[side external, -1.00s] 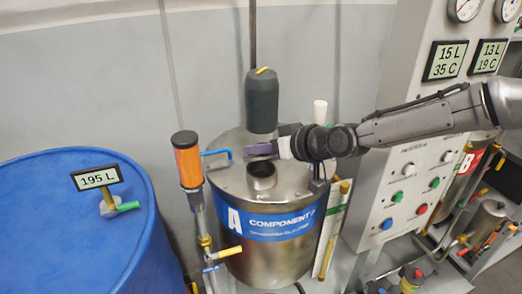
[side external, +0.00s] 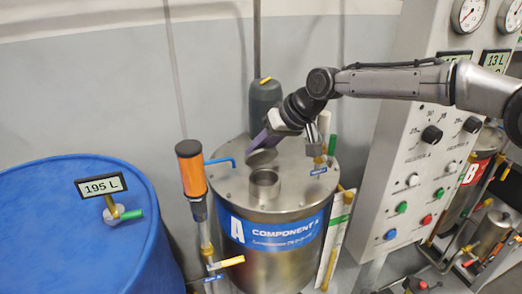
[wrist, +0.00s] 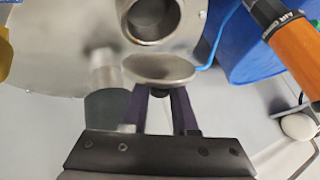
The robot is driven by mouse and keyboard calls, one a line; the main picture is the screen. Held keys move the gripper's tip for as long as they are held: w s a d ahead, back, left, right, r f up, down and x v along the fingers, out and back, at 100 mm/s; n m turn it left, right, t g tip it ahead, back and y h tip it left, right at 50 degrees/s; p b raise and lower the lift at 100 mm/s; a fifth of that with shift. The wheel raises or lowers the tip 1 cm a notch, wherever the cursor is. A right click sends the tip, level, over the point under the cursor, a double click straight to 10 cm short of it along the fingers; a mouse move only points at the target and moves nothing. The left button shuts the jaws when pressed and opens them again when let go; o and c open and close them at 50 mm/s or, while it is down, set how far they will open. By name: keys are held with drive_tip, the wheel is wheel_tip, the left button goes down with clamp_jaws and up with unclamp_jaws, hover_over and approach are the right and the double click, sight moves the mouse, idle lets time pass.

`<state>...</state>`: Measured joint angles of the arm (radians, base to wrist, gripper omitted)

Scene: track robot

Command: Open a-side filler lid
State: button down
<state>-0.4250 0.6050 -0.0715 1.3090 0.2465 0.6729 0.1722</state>
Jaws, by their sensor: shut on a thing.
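The A tank (side external: 290,255) is a steel drum with a blue "COMPONENT A" band. Its round filler neck (side external: 264,186) stands open on the top plate, and its dark opening shows in the wrist view (wrist: 152,20). The filler lid (side external: 262,158), a small metal disc, is tilted up behind the neck, clear of the opening. My gripper (side external: 261,143) reaches down from the upper right with purple fingers shut on the lid. In the wrist view the lid (wrist: 158,69) sits at the fingertips, its dark knob (wrist: 180,92) between them. Whether a hinge joins lid and neck cannot be told.
A dark grey cylinder (side external: 264,93) stands behind the lid. A blue drum (side external: 60,230) is further left, and the control panel (side external: 415,180) stands right.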

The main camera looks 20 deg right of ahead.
drive_tip(key=shift+w+a+m+g, duration=0.15)
drive_tip(key=shift+w+g, duration=0.3)
drive_tip(key=shift+g, duration=0.4)
drive_tip(key=shift+w+d+m+g, duration=0.15)
drive_tip(key=shift+w+g, duration=0.3)
drive_tip(key=shift+g, duration=0.7)
drive_tip(key=c, duration=0.7)
unclamp_jaws()
drive_tip(key=v, duration=0.7)
drive_tip(key=shift+r, duration=0.25)
drive_tip(key=shift+s+d+r, duration=0.1)
